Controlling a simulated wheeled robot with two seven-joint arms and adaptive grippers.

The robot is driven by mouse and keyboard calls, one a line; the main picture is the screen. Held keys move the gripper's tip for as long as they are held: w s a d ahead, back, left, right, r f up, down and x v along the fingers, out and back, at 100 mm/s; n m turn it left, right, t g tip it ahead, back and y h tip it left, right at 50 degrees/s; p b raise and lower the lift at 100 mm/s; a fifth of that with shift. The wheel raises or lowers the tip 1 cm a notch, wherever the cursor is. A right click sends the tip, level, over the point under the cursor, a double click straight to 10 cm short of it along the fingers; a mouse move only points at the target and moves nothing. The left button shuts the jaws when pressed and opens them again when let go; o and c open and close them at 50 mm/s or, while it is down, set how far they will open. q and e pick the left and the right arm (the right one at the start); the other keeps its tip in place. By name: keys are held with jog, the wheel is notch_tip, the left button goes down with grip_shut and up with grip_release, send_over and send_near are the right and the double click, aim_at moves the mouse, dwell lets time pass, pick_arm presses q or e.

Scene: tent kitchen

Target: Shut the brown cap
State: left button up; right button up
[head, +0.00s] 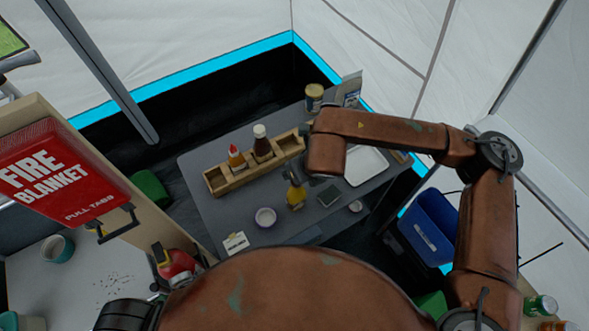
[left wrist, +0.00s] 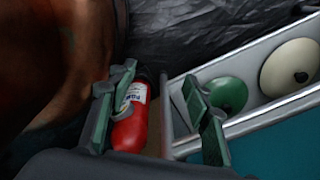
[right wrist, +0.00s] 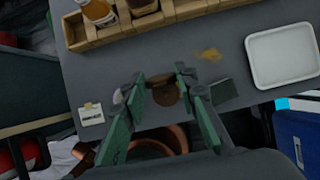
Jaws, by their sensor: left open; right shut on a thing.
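A round brown cap (right wrist: 166,93) shows between the fingers of my right gripper (right wrist: 160,76) in the right wrist view. The gripper is shut on the cap or on the bottle under it; I cannot tell which. In the head view a yellow bottle (head: 296,197) stands on the grey table at that gripper, its top partly hidden by the fingers. Whether the cap is fully seated cannot be seen. My left gripper (left wrist: 160,76) is open and empty, away from the table, with a red fire extinguisher (left wrist: 132,130) beyond its fingers.
A wooden caddy (head: 218,182) with a sauce bottle (head: 237,158) and a dark bottle (head: 262,145) stands behind. A white cup (head: 265,217) is left of the yellow bottle, a dark flat square (head: 329,196) right. A white tray (head: 366,165) lies at right.

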pick_arm(q)
jog(key=shift+s+f+b, duration=0.3)
jog(key=shift+f+b, duration=0.4)
jog(key=shift+f, duration=0.2)
jog(key=shift+s+f+b, duration=0.25)
jog(key=shift+f+b, duration=0.4)
jog(key=shift+f, duration=0.25)
pick_arm(e)
jog(key=shift+s+d+f+t+y, duration=0.3)
jog(key=shift+t+y, duration=0.2)
jog(key=shift+t, duration=0.2)
jog(key=o, duration=1.2)
jog(key=shift+a+r, duration=0.1)
jog(key=shift+r, duration=0.05)
jog(key=shift+c, duration=0.2)
pick_arm(q)
jog(key=shift+a, duration=0.15)
pick_arm(e)
jog(key=shift+r, duration=0.1)
jog(key=v, duration=1.1)
jog(key=shift+r, duration=0.3)
jog(key=shift+s, duration=0.15)
